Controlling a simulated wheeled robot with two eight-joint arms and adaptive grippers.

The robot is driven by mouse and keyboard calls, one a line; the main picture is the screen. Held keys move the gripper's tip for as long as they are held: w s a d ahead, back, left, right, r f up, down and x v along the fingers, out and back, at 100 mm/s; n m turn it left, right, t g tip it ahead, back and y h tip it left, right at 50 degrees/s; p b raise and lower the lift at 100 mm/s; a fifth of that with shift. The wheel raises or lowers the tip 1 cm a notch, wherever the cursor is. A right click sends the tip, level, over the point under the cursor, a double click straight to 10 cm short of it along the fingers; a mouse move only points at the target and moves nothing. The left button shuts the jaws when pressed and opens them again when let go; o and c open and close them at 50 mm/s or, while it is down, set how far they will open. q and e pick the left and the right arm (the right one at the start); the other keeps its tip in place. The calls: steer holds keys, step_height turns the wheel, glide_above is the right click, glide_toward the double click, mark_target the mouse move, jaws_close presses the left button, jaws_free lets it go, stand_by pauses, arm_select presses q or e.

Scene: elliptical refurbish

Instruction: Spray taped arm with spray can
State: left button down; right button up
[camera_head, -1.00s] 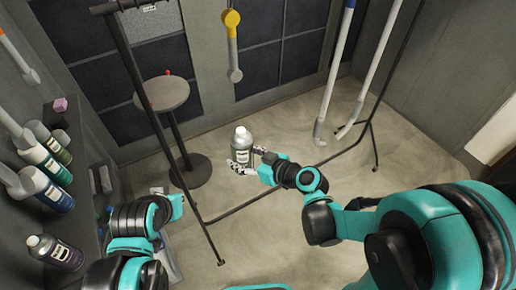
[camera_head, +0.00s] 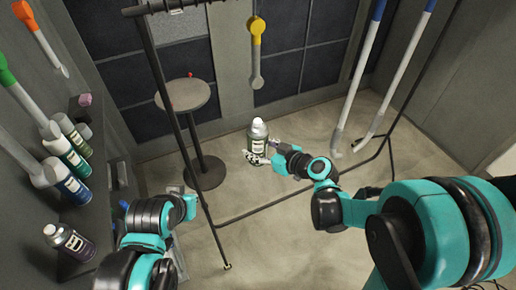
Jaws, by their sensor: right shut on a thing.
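A grey-green spray can (camera_head: 258,139) with a pale top stands nearly upright in my right gripper (camera_head: 257,156), in the middle of the head view. The right gripper is shut around the can's lower part, and its fingers partly hide the can. Several pale limb-like parts hang in the room: one with a yellow end (camera_head: 256,50) against the back wall, and two long ones with blue ends (camera_head: 362,65) (camera_head: 405,75) at the right. I cannot tell which is taped.
A round grey stool-like table (camera_head: 183,95) stands behind a thin black rack (camera_head: 178,120). The left shelf (camera_head: 95,235) holds several bottles and a purple-labelled can (camera_head: 70,243). Parts with orange and green ends hang on the left wall. The floor is open around the rack.

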arm_select(q)
steer(key=w+d+r+g, duration=0.2)
steer(key=w+d+r, duration=0.2)
steer(key=w+r, duration=0.25)
steer(key=w+d+r+g, duration=0.1)
steer(key=w+d+r, duration=0.2)
steer(key=w+r, duration=0.35)
steer(key=m+g, duration=0.1)
steer(key=g, duration=0.3)
glide_toward(258, 120)
steer(key=shift+f, duration=2.7)
steer(key=shift+f, duration=0.25)
steer(key=shift+f, duration=0.95)
steer(key=shift+r, duration=2.55)
